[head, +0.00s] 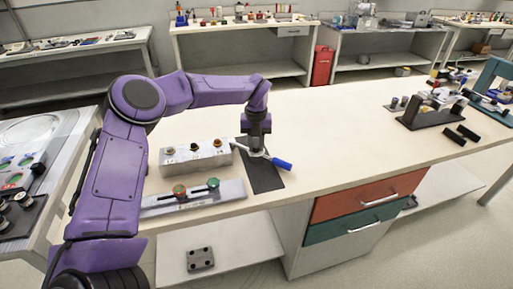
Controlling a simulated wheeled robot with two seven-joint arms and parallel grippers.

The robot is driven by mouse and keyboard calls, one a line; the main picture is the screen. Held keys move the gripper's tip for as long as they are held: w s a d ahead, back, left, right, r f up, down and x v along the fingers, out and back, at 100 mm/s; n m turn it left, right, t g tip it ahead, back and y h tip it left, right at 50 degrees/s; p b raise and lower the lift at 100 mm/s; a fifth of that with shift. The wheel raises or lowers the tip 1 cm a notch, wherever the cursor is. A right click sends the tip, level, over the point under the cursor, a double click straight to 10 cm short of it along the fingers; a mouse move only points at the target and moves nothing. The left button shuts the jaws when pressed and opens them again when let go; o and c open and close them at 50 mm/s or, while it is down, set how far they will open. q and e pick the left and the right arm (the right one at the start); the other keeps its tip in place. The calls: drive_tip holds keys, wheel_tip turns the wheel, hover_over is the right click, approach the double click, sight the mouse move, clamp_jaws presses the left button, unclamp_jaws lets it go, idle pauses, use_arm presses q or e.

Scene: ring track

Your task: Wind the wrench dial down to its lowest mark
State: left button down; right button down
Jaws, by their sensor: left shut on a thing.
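The wrench (281,163) lies on a dark mat (265,183) on the workbench, its blue handle pointing right and toward me. My left gripper (257,150) points down over the metal end of the wrench and is shut on it. The fingers hide part of that end. The dial and its marks are too small to make out. My right gripper is not in view.
A metal block with several brass-coloured fittings (196,157) stands just left of the gripper. In front of it is a metal rail with a red and a green knob (213,184). Dark fixtures (425,118) stand at the right. The bench middle (340,125) is clear.

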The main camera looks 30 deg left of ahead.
sight(256, 146)
use_arm(q)
drive_tip(key=n+b, duration=0.2)
drive_tip(key=n, duration=0.1)
drive_tip(key=n+b, duration=0.1)
drive_tip(key=shift+f+n+b, duration=0.3)
drive_tip(key=shift+r+n+b, duration=0.15)
drive_tip(key=shift+n+b, duration=1.2)
drive_tip(key=shift+n, duration=0.45)
drive_tip(key=c, duration=0.9)
unclamp_jaws()
drive_tip(key=shift+r, duration=0.1)
wheel_tip(256, 146, up, 10)
drive_tip(key=shift+r+p, duration=0.25)
drive_tip(key=shift+p, duration=0.15)
